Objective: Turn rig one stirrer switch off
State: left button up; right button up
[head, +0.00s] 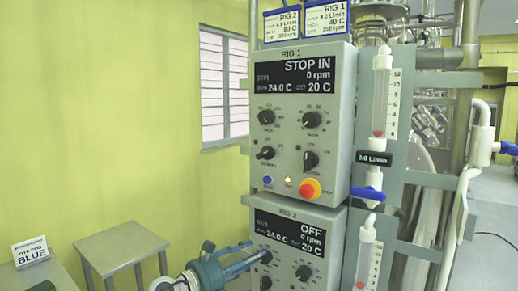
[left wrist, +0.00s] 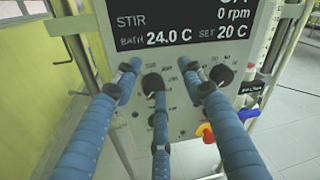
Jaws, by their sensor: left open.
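The rig 1 control panel (head: 300,125) is the upper grey box in the head view. Its display (head: 305,76) reads STOP IN and 0 rpm. It has two upper knobs, a lower left knob (head: 265,153) and a lower right knob (head: 310,160); their small labels are unreadable. My left gripper (head: 252,256) is open and lower, in front of the left edge of the rig 2 panel (head: 298,255). In the left wrist view, its blue fingers (left wrist: 150,95) spread before a panel with a black knob (left wrist: 220,75); its rig number is out of frame. My right gripper is not in view.
A red stop button on a yellow base (head: 310,189) sits at rig 1's lower right. A glass flow tube (head: 381,100) with a blue valve (head: 368,194) stands to the right. A small table (head: 122,243) and a blue-labelled sign (head: 32,252) stand at left.

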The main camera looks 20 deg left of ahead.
pick_arm(q)
notch_tip(320, 180, up, 18)
jog(key=s+m, duration=0.3)
jog(key=m, duration=0.7)
jog(key=m+t+y+p, duration=0.2)
jog(key=m+y, duration=0.1)
jog(key=m, duration=0.3)
send_near(262, 153)
jog(key=p+x, duration=0.4)
jog(key=x, duration=0.4)
jog(key=shift+w+r+p, duration=0.1)
jog(key=shift+w+p, duration=0.25)
jog(key=shift+p, duration=0.05)
grip_shut()
